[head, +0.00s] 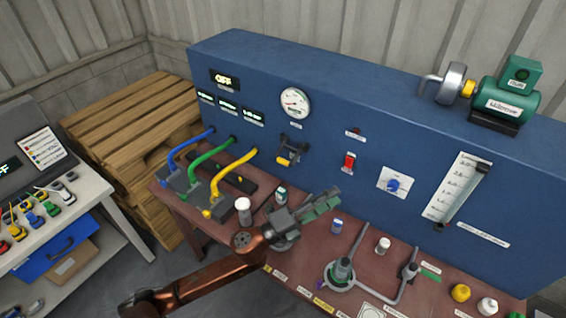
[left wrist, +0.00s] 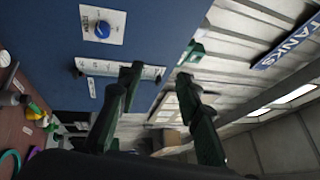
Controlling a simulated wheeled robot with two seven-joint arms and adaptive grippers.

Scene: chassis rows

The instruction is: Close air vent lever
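A black lever with a yellow grip (head: 283,161), which looks like the air vent lever, is mounted on the front of the blue panel (head: 330,95), below the round gauge. Its label is too small to read. My left gripper (head: 328,198) is above the bench, in front of the panel, to the right of and below the lever, and apart from it. In the left wrist view its two dark green fingers (left wrist: 160,88) stand apart with nothing between them. The lever cannot be made out in that view. My right gripper is not in view.
The panel carries a red switch (head: 350,162), a blue knob (head: 393,186) and a sight tube (head: 458,195). Blue, green and yellow hoses (head: 235,172) curve to the left of the lever. A white-capped bottle (head: 243,209) and small jars stand on the red-brown bench (head: 290,262).

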